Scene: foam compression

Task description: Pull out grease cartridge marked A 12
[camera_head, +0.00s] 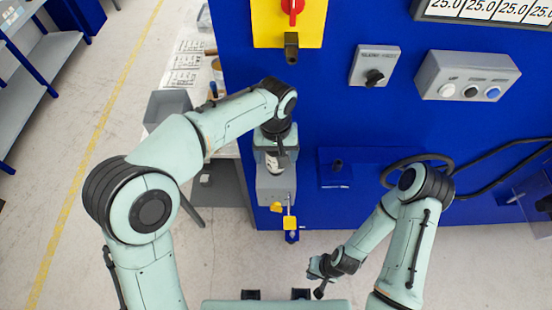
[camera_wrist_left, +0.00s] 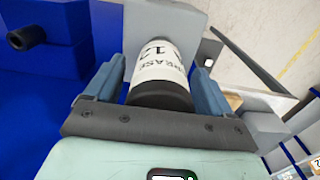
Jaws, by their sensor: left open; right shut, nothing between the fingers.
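The grease cartridge (camera_wrist_left: 158,66) is a white-labelled cylinder with a dark end; its label reads "GREASE" and "12" in the left wrist view. No letter A can be made out. It sits in a grey housing (camera_wrist_left: 170,18), and its far end is hidden. My left gripper (camera_wrist_left: 157,75) is open, with one blue finger on each side of the cartridge; whether they touch it is unclear. In the head view the left gripper (camera_head: 277,156) is just above the grey housing (camera_head: 276,188) on the blue machine. My right gripper (camera_head: 318,279) is shut and empty, low in front of the machine.
The blue machine front (camera_head: 330,110) carries a red switch on a yellow plate (camera_head: 290,22), a grey knob box (camera_head: 374,66) and a button box (camera_head: 467,76). A black cable (camera_head: 480,165) runs at right. Floor at left is open.

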